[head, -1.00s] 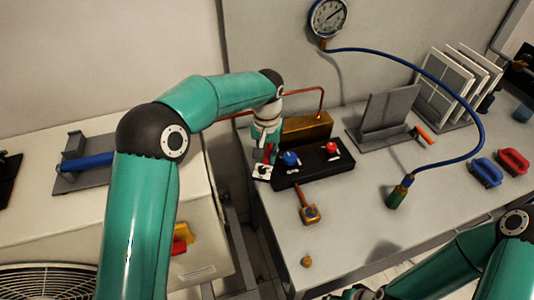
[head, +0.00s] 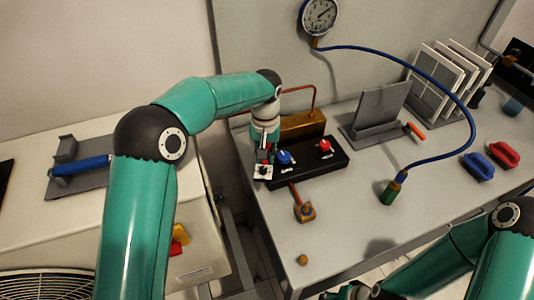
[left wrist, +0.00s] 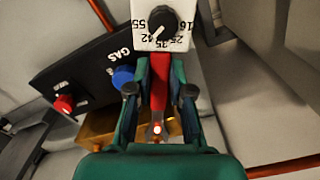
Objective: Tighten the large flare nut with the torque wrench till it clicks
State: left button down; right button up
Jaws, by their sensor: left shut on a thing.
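My left gripper (head: 265,150) is at the left end of the black manifold. In the left wrist view, its fingers (left wrist: 160,92) are shut on a red-handled tool (left wrist: 160,78), seemingly the torque wrench. A white dial plate (left wrist: 160,22) with a black knob and numbers sits at one end, and a forked metal end (left wrist: 157,131) shows at the other. The dial plate (head: 263,172) also shows in the head view. I cannot tell whether the fork touches a nut. A brass block (head: 304,126) with copper pipe stands behind; the large flare nut cannot be made out. My right gripper (head: 347,292) is partly cut off at the bottom edge.
The black manifold (head: 310,166) has blue and red knobs. A brass fitting (head: 304,212) and small brass piece (head: 302,260) are in front. A blue hose (head: 440,80) arches from the gauge (head: 320,16) to a green-brass end (head: 390,193). A grey stand (head: 378,117) is behind.

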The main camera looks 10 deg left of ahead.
aim_at(264, 168)
pick_arm(q)
jog(key=shift+s, duration=0.1)
jog(key=shift+s+d+b, duration=0.15)
jog(key=shift+s+b, duration=0.85)
jog(key=shift+b, duration=0.05)
jog(key=shift+s+d+b, duration=0.2)
jog(key=shift+s+b, duration=0.7)
jog(key=shift+s, duration=0.5)
jog(key=shift+r, duration=0.2)
jog(key=shift+r+p, duration=1.9)
jog(key=shift+r, duration=0.25)
jog(key=shift+f, duration=0.1)
